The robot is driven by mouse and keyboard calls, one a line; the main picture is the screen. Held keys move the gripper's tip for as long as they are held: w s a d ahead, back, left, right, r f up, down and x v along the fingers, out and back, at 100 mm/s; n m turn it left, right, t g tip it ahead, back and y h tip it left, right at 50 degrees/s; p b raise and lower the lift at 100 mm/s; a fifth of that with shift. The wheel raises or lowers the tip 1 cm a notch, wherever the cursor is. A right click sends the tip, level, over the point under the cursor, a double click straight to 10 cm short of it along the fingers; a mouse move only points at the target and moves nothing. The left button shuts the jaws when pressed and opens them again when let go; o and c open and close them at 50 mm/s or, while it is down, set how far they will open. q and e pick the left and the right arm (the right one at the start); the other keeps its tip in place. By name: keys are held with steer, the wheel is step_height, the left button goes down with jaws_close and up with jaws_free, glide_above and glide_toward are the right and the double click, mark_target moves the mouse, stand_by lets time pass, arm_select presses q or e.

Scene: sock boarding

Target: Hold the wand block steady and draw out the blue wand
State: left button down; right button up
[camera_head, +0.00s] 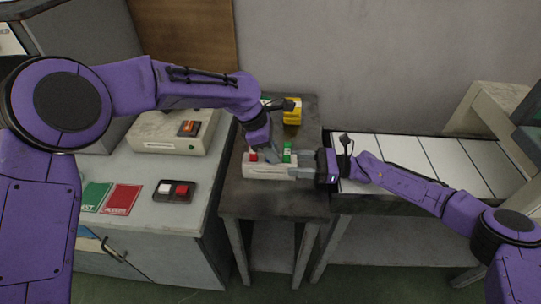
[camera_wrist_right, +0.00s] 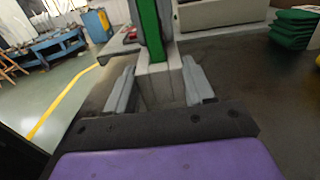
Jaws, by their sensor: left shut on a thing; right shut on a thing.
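The cream wand block (camera_head: 262,172) stands on the dark small table. A red wand (camera_head: 253,156) is at its left end and a green wand (camera_head: 287,152) is near its right end. In the right wrist view the green wand (camera_wrist_right: 149,28) rises upright from the block's end (camera_wrist_right: 160,84). My right gripper (camera_head: 300,165) is shut on that right end, a finger on each side. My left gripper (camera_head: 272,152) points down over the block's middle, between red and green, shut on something. The blue wand is not visible; the left gripper covers its likely place.
A yellow box (camera_head: 292,112) stands at the table's back. A conveyor (camera_head: 430,160) is on the right. On the left, the grey counter (camera_head: 150,225) carries green and red cards, a two-button box (camera_head: 175,190) and a cream machine (camera_head: 160,135). The table's front strip is clear.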

arm_select(q)
step_height(320, 180, up, 10)
arm_select(e)
steer(key=o, duration=1.3)
steer(key=shift+d, duration=0.1)
